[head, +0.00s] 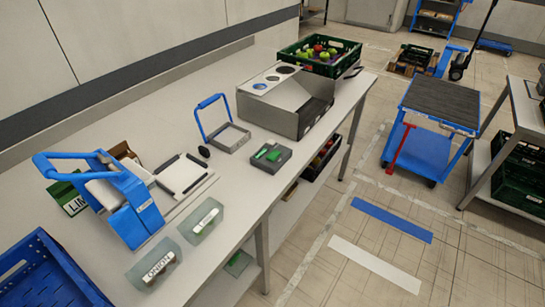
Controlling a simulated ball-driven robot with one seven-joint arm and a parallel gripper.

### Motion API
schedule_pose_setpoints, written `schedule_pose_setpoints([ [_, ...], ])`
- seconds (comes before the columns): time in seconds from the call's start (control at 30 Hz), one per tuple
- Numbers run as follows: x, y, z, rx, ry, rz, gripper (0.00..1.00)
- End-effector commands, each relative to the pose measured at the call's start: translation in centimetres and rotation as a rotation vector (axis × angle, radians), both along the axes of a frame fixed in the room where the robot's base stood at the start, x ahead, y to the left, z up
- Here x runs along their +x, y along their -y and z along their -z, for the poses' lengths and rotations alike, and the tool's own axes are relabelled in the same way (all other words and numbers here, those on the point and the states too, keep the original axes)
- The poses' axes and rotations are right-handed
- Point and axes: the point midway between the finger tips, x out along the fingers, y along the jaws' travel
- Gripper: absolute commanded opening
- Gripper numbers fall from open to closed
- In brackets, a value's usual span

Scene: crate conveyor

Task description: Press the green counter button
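The green counter button (274,156) appears to be one of the bright green parts on top of a small dark grey box (284,164). The box stands near the front edge of the white counter (225,182), in the middle of the head view. A second narrow green part (262,151) lies just left of it; at this size I cannot tell its shape well. Nothing touches or covers the box. My gripper is not in the head view.
Behind the box stands a grey metal housing (290,119) and left of it a blue-handled frame (209,113). A blue-handled device (130,208), two label blocks (200,222) and a blue crate (45,275) occupy the near left.

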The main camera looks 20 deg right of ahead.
Motion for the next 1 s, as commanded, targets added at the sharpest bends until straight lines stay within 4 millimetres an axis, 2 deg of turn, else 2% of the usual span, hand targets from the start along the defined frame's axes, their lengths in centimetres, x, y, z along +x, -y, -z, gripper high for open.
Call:
schedule_pose_setpoints([
  [0.47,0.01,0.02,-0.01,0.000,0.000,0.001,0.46],
  [0.9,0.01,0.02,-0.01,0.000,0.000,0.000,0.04],
  [1.0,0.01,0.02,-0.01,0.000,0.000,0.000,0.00],
])
